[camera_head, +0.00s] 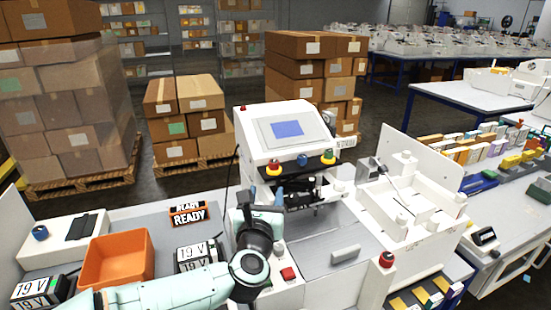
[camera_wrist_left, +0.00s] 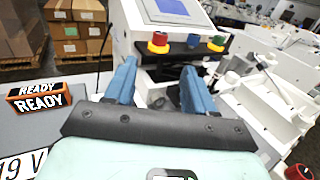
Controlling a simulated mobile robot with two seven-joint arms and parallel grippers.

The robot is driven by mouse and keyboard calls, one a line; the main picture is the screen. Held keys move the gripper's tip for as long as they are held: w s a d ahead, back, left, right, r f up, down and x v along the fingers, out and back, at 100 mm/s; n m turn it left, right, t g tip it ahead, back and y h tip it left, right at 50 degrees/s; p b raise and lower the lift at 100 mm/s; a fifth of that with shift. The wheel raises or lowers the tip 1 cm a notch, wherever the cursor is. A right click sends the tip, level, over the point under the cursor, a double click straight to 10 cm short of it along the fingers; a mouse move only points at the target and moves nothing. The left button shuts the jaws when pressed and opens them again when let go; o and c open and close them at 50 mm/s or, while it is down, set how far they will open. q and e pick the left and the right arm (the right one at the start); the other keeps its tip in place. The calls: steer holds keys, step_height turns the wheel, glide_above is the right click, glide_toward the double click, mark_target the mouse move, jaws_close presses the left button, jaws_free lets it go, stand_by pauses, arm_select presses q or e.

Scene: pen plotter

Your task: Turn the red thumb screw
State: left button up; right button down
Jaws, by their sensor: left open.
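The white pen plotter (camera_head: 290,130) has a blue screen and a dark pen mechanism (camera_head: 305,190) below it. My left gripper (camera_head: 278,195) is in front of the plotter, beside the pen mechanism. In the left wrist view its two blue fingers (camera_wrist_left: 158,78) are apart, with nothing held between them. The right gripper is not in view.
An orange bin (camera_head: 117,258), a "READY" sign (camera_head: 188,214) and "19 V" blocks (camera_head: 195,256) stand at the left. A white fixture (camera_head: 412,205) stands right of the plotter.

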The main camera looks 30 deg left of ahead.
mark_target(273, 166)
arm_select(q)
steer(key=x, duration=1.2)
steer(key=shift+w+a+r+b, duration=0.1)
steer(key=shift+w+a+b, duration=0.05)
steer(key=shift+w+b, duration=0.25)
jaws_close()
